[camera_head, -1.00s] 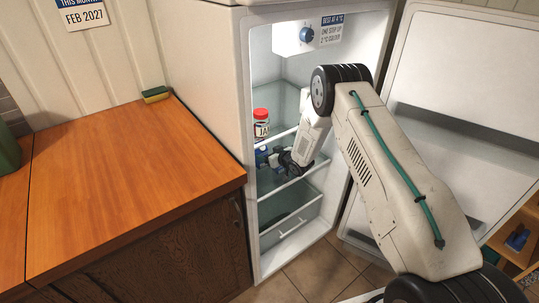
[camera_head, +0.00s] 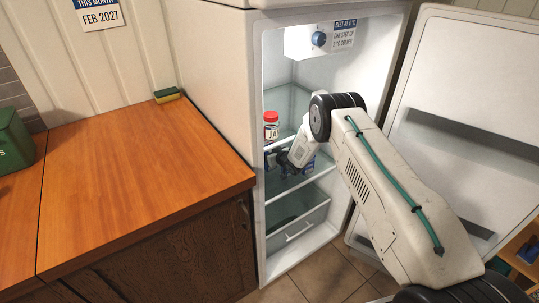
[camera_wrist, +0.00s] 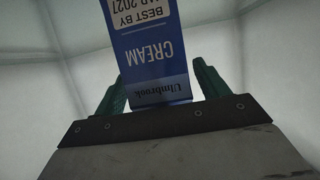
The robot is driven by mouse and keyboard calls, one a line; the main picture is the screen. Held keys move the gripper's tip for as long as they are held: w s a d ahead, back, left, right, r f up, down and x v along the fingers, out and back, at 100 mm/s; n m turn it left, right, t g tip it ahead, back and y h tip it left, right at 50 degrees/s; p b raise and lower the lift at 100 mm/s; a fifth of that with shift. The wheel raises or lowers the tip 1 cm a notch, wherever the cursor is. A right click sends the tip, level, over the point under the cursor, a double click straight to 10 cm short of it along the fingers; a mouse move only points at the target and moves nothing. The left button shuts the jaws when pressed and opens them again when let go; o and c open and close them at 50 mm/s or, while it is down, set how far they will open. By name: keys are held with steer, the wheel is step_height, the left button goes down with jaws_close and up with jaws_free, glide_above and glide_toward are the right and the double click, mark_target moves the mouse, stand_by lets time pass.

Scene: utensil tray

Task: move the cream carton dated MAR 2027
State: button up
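The cream carton (camera_wrist: 155,50) is blue with a white date panel in the wrist view. Its print is upside down there and reads CREAM and BEST BY, with a partly cut-off date ending in AR 2027. My gripper (camera_wrist: 162,80) has one green finger on either side of the carton. The fingers look apart, with narrow gaps beside the carton; contact is hard to judge. In the head view, my gripper (camera_head: 280,160) is inside the open fridge at the middle shelf. My arm hides part of that shelf, and the carton cannot be clearly made out there.
A red-lidded jar (camera_head: 270,128) stands in the fridge close to my gripper. The fridge door (camera_head: 465,110) is wide open on the right. A wooden counter (camera_head: 130,180) holds a sponge (camera_head: 167,95) and a green container (camera_head: 14,142). A wall sign (camera_head: 100,18) reads FEB 2027.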

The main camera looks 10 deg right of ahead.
steer(key=c, duration=1.1)
steer(key=shift+o, duration=0.2)
steer(key=shift+d, duration=0.1)
steer(key=shift+w+d, duration=0.3)
steer(key=shift+d, duration=0.35)
steer(key=shift+w+d, duration=0.25)
steer(key=shift+d, duration=0.35)
steer(key=o, duration=1.3)
steer(key=v, duration=0.7)
steer(key=shift+s, duration=0.35)
steer(key=shift+d, duration=0.2)
